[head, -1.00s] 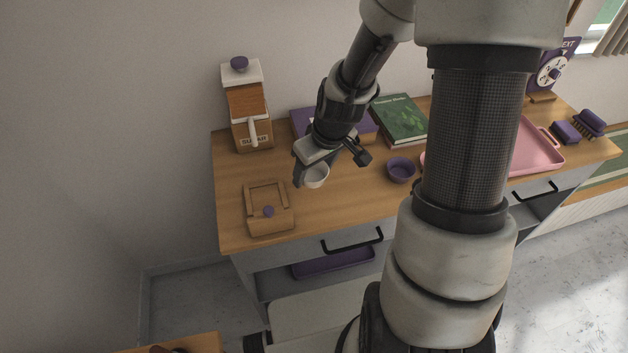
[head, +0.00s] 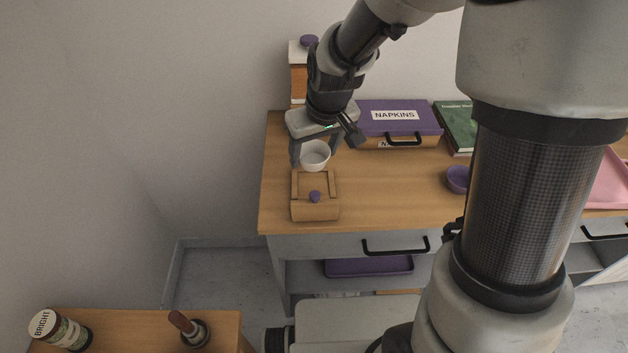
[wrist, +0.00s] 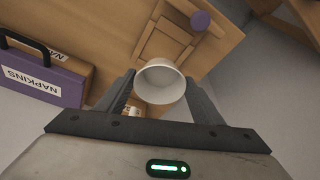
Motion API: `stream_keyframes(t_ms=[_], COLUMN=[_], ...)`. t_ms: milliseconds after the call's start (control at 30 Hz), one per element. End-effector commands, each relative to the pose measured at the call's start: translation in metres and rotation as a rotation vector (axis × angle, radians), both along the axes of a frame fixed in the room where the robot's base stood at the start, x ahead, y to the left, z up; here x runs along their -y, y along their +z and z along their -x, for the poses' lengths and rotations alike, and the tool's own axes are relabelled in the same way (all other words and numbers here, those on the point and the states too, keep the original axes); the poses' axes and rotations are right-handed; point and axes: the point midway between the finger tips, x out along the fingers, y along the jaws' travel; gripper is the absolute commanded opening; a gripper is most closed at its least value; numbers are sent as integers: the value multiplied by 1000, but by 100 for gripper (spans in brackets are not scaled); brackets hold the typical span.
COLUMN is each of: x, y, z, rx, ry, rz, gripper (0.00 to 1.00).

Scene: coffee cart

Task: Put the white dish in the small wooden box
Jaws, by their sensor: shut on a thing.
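The small wooden box (head: 315,211) has a purple knob and stands near the left end of the wooden counter. In the head view the dish appears just behind the box's back edge. In the wrist view the box (wrist: 163,45) lies just beyond the dish. The dish seems held above the counter; its exact height is unclear.
A purple napkin box (head: 395,116) stands right of my gripper, with a green book (head: 455,128) beyond it. A purple bowl (head: 458,179) is on the counter to the right. A tall canister (head: 298,85) is behind my gripper. The counter between box and bowl is clear.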

Motion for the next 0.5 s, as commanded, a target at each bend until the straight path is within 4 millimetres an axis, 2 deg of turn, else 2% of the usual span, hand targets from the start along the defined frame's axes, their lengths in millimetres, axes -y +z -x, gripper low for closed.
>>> stream_keyframes(t_ms=[33, 100, 367, 500], x=[0, 0, 1, 1], y=[-13, -24, -46, -67], z=[0, 0, 0, 0], rx=[-4, -2, -2, -3], ry=[-1, 0, 1, 0], rz=[0, 1, 1, 0], gripper=[38, 38, 38, 38])
